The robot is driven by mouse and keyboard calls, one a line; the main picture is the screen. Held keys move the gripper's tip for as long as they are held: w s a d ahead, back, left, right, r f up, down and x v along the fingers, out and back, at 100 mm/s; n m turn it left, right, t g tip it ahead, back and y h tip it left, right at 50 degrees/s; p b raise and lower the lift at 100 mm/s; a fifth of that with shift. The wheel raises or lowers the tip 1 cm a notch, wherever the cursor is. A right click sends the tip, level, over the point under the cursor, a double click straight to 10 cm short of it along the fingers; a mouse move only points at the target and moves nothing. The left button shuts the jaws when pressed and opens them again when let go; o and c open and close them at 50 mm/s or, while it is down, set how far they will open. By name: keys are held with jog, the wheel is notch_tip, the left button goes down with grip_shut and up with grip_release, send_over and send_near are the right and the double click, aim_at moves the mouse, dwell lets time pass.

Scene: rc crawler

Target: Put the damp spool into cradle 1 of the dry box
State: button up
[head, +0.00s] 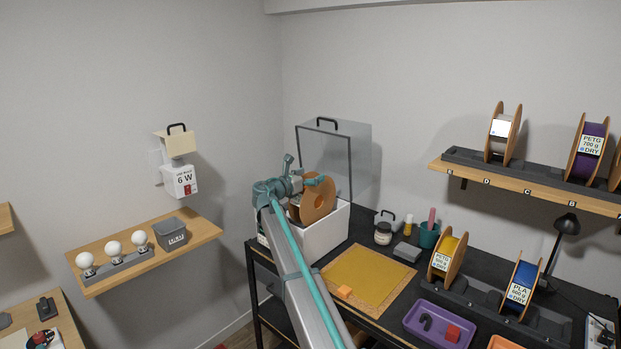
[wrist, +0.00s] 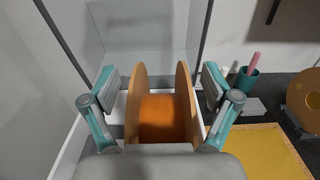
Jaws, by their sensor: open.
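A spool (head: 320,199) with brown flanges sits in the white dry box (head: 322,236) in the head view. In the wrist view this spool (wrist: 160,118) shows orange filament between its two flanges. My gripper (head: 305,186) is over the spool. In the wrist view my gripper (wrist: 162,90) is open, with one finger outside each flange and a visible gap on both sides. The box's clear lid (head: 335,155) stands open behind. The spool's lower part, the cradles and any cradle number are hidden, so I cannot tell which cradle it is in.
On the bench right of the box are a yellow mat (head: 370,277), a jar (head: 383,234), a teal cup (head: 429,236), a purple tray (head: 440,324) and labelled spools (head: 447,257). A wall shelf (head: 540,182) holds more spools. A bulb shelf (head: 110,262) is at left.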

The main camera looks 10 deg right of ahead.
jog(key=b+v, duration=0.3)
jog(key=v, duration=0.9)
jog(key=shift+s, duration=0.1)
